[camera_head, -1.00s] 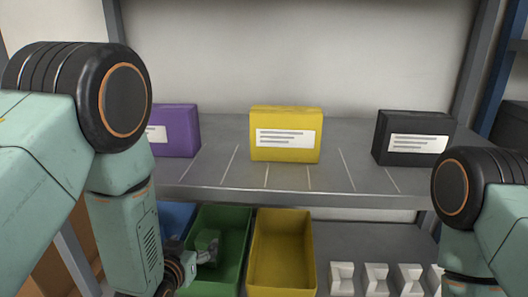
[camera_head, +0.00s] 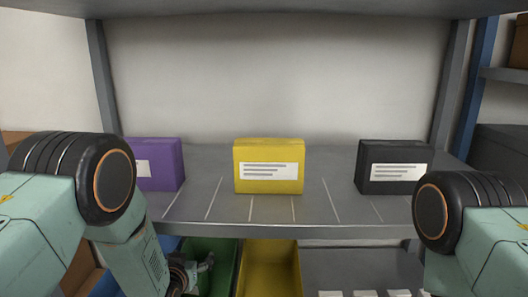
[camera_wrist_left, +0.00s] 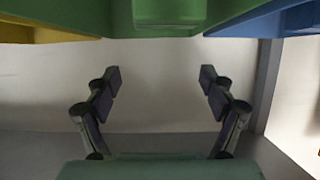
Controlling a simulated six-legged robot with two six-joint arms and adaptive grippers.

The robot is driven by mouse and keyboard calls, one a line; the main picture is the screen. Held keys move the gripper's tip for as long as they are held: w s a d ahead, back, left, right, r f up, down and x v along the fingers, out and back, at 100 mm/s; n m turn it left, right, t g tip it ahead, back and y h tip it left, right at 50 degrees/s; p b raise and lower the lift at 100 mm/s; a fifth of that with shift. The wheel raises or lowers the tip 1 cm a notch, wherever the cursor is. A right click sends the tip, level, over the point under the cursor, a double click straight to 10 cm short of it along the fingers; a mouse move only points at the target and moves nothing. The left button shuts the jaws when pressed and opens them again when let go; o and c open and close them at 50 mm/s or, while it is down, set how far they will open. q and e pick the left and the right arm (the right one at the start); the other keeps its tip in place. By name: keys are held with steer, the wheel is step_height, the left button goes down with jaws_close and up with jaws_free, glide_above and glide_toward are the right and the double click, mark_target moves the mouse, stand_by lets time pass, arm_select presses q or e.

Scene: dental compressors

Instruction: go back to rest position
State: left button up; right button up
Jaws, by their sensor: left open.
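My left gripper (camera_head: 206,264) shows low in the head view, in front of the green bin (camera_head: 222,254). Its two fingers also show in the left wrist view (camera_wrist_left: 160,82), spread apart with nothing between them.
A purple box (camera_head: 162,160), a yellow box (camera_head: 269,170) and a black box (camera_head: 394,170) stand on the grey shelf (camera_head: 320,215). Below are a yellow bin (camera_head: 270,265), a blue bin and several white pieces (camera_head: 365,293). Shelf space between the boxes is clear.

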arm_select(q)
steer(key=shift+s+r, duration=0.1)
steer(key=shift+r, duration=0.3)
arm_select(e)
steer(key=shift+r, duration=0.3)
arm_select(q)
steer(key=shift+f, duration=0.1)
steer(key=shift+f, duration=0.1)
arm_select(e)
steer(key=shift+f, duration=0.1)
